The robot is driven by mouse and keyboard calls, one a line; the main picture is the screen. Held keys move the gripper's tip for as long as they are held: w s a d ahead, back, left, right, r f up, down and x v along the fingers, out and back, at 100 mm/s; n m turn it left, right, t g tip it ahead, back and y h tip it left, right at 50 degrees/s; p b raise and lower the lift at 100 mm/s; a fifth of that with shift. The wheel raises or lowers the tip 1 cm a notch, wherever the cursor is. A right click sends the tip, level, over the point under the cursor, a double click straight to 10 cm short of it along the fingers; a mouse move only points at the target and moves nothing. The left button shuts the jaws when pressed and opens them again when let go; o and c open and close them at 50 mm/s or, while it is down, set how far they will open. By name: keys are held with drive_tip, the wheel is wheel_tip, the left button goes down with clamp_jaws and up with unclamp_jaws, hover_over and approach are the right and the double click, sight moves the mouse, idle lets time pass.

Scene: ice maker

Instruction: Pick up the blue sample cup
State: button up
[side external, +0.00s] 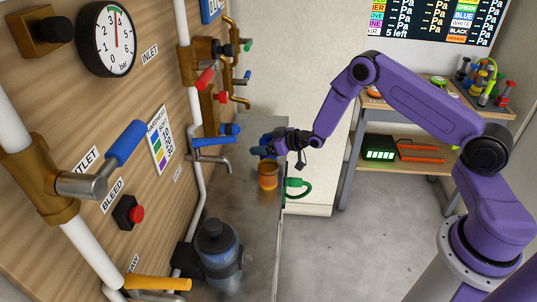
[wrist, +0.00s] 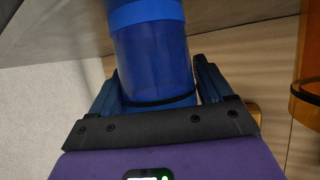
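The blue sample cup (wrist: 152,60) stands between the two fingers of my gripper (wrist: 158,78) in the wrist view. A blue finger lies along each side of it. A thin light gap shows between the cup and the right finger, so the gripper looks open around the cup. In the side external view, the blue cup (side external: 265,150) is small and partly hidden by my gripper (side external: 275,145), which reaches in from the right at the far end of the grey counter.
An orange cup (side external: 268,177) stands close in front of the blue cup, and its edge shows at the right in the wrist view (wrist: 308,75). A pipe panel (side external: 150,90) with taps rises at the left. A dark bottle (side external: 217,255) stands on the near counter (side external: 255,215).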

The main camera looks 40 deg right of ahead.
drive_tip(key=c, duration=0.6)
drive_tip(key=shift+c, duration=0.2)
drive_tip(key=shift+r, duration=0.15)
